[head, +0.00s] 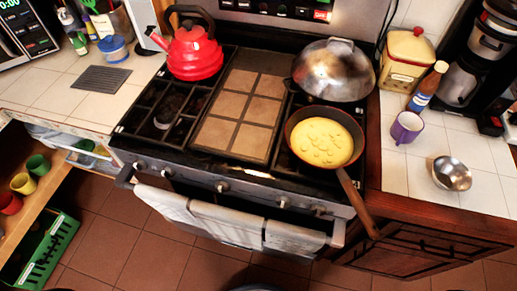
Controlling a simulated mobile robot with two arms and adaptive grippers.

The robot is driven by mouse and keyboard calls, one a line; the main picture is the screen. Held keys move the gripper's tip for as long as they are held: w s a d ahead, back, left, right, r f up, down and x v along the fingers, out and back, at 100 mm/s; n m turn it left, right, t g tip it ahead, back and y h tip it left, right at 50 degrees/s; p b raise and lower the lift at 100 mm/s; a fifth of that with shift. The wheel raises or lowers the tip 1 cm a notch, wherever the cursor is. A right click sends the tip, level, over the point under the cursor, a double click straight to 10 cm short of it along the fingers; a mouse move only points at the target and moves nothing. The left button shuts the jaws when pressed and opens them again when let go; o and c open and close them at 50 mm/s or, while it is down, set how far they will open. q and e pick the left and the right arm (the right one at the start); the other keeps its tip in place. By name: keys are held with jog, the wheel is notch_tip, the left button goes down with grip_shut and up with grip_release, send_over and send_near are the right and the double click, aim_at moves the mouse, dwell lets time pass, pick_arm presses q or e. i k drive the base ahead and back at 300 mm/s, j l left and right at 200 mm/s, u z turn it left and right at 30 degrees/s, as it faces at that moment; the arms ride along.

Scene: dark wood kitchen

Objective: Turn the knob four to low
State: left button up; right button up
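The stove (200,182) stands in the middle of the head view. Several small round knobs sit in a row along its front panel: one at the left end (141,165), one near the middle (222,187), one right of the middle (281,201) and one near the right end (318,210). No knob numbers or low marks are readable, and the knob settings are too small to tell. Neither of my grippers is in view.
Cloths (227,224) hang on the oven handle below the knobs. A frying pan (297,133) with yellow food sits front right, its handle (357,203) jutting over the front edge. A red kettle (194,54) and a domed lid (333,70) stand behind. The floor in front looks clear.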

aim_at(318, 209)
jog(key=z, duration=0.8)
